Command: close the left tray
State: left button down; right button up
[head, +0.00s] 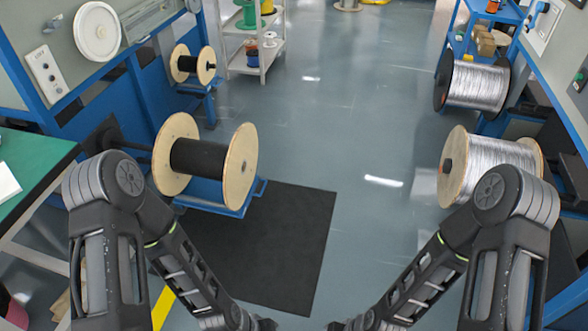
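The left tray is blue (203,190) and sticks out from the blue machine on the left, low over a black mat. A large wooden spool (240,168) wound with black cable sits above it and hides much of it. A blue handle bar shows at the tray's right end. My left gripper (264,324) is at the bottom edge, below and apart from the tray. My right gripper (337,326) is just right of it, also touching nothing visible. Both are small and partly cut off, so their finger opening is unclear.
A black mat (290,240) lies on the floor under the tray. A green-topped table (30,165) stands at left. Another spool (193,65) sits on a blue stand farther back. Silver wire spools (478,84) line the right. The middle floor is clear.

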aim_at(206, 194)
jog(key=i+j+z, duration=1)
jog(key=j, duration=0.2)
